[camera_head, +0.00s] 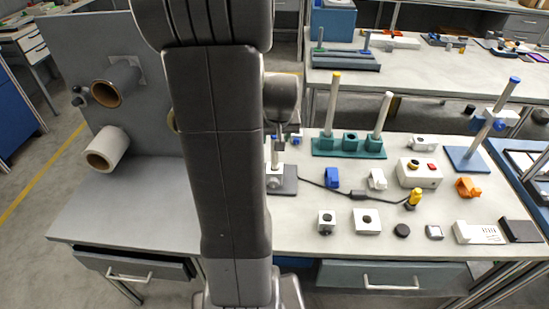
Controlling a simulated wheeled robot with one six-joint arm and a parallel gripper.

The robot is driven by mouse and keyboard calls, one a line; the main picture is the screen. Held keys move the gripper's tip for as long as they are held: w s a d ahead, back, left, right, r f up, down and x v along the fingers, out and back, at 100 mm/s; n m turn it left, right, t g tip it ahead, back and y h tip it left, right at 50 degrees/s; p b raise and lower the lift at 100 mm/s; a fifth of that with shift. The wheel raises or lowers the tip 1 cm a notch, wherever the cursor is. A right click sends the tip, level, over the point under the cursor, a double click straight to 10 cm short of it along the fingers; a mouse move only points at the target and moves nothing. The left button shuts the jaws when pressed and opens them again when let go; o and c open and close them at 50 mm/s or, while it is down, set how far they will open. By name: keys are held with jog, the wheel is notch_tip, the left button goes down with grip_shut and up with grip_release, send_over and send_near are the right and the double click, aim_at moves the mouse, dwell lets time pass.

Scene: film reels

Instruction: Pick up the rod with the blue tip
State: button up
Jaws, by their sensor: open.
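A long grey rod with a blue tip (500,105) leans up and to the right on the right of the bench. A white clamp with blue knobs crosses it, above a flat blue base (464,158). A smaller blue-tipped rod (366,44) stands in a rack on the far table. The teal rack (347,151) holds a yellow-tipped rod (332,104) and a pale-tipped rod (383,114).
A dark-based stand (288,181) with a white block is below my gripper. A control box (419,172), a yellow plug (414,198) with a black cable, and several small blocks cover the bench. A grey panel (118,80) with rolls stands left.

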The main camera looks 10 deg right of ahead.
aim_at(275, 158)
jog(key=p+x, duration=0.1)
jog(key=x, duration=0.4)
jog(key=shift+w+f, duration=0.15)
jog(key=shift+w, duration=0.15)
grip_shut()
